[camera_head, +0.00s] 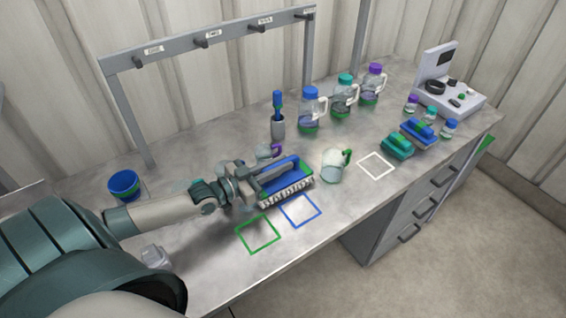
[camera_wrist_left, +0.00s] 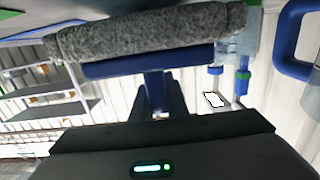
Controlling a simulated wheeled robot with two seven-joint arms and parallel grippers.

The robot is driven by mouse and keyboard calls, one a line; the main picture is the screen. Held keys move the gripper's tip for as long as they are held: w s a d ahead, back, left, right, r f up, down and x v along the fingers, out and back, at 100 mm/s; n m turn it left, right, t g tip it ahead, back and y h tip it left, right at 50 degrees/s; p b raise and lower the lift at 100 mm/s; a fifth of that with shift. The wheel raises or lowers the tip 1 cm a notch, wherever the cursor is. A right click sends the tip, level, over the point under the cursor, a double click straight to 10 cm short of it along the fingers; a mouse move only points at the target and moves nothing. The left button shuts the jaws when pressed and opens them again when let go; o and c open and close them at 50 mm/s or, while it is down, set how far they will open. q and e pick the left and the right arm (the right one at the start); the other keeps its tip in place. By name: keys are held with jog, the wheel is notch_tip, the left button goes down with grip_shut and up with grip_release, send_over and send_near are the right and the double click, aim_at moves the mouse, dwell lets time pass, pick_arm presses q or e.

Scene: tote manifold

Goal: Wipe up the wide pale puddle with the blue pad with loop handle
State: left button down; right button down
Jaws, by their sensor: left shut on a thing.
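The blue pad with loop handle (camera_head: 291,172) has a blue top and a fluffy grey underside. In the head view my left gripper (camera_head: 256,184) is shut on it, low over the bench beside the blue outlined square. In the left wrist view the grey fluffy pad (camera_wrist_left: 150,35) spans the top, in front of my gripper (camera_wrist_left: 158,92). I cannot tell whether the pad touches the bench. I cannot make out the wide pale puddle clearly against the mottled grey top; my arm and the pad hide part of the bench. My right gripper is out of view.
A glass mug (camera_head: 334,166) stands just right of the pad, and a grey holder (camera_head: 278,127) with a brush behind it. Green (camera_head: 258,251), blue (camera_head: 300,222) and white (camera_head: 376,153) outlined squares are empty. A blue cup (camera_head: 124,186) stands left; jugs and other pads stand right.

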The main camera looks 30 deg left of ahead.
pick_arm(q)
jog(key=shift+p+v, duration=0.35)
jog(key=shift+v, duration=0.8)
jog(key=shift+p+v, duration=0.45)
jog(key=shift+v, duration=0.55)
jog(key=shift+s+a+f, duration=0.15)
jog(key=shift+s, duration=0.45)
jog(key=shift+s, duration=0.1)
jog(key=shift+p+v, duration=1)
jog(key=shift+v, duration=0.65)
jog(key=shift+a, duration=0.1)
